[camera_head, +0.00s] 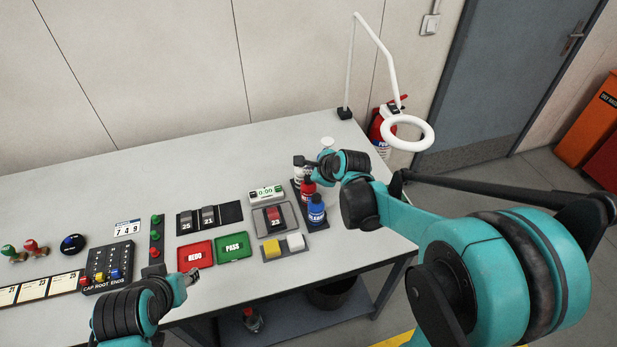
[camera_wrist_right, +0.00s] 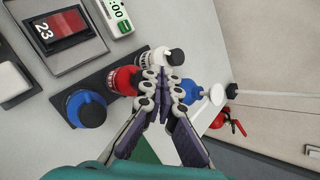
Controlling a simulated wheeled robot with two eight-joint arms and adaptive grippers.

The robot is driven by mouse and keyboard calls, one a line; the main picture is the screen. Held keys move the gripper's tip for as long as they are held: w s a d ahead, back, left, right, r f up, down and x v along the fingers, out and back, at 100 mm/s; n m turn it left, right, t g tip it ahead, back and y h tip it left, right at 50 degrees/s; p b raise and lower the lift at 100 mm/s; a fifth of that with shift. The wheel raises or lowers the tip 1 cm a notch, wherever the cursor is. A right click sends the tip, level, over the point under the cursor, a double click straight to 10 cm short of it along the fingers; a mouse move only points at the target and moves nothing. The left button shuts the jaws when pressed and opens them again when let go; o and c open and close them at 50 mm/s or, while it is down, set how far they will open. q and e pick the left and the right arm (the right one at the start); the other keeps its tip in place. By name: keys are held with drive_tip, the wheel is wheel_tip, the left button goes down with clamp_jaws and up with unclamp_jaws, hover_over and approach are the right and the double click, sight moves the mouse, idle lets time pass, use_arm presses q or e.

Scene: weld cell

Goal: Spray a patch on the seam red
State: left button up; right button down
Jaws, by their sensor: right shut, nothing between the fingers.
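In the right wrist view, the red can (camera_wrist_right: 122,80) is just left of my right gripper (camera_wrist_right: 163,82). That gripper is shut and empty, its fingertips close to the cans; contact cannot be told. In the head view my right arm partly hides them. The piece numbered 23 (camera_head: 274,215), with a dark red face, lies in a grey tray (camera_head: 290,223). My left gripper (camera_head: 190,276) is over the front edge, jaws unclear.
A red REDO tray (camera_head: 195,266), a green PASS tray (camera_head: 247,247) and yellow and white blocks lie nearby. A timer (camera_head: 267,193) is behind the piece. A magnifier lamp (camera_head: 408,132) overhangs the right end. Bare table lies at the back left.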

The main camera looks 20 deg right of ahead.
drive_tip(key=shift+f, duration=0.1)
drive_tip(key=shift+f+b, duration=0.3)
drive_tip(key=shift+b, duration=0.05)
drive_tip(key=shift+f+b, duration=0.45)
drive_tip(key=shift+f, duration=0.05)
idle(0.6)
idle(0.4)
drive_tip(key=shift+r+p, duration=0.75)
drive_tip(key=shift+r, duration=0.15)
drive_tip(key=shift+r, duration=0.1)
wheel_tip(320, 180, up, 5)
drive_tip(key=p, duration=0.4)
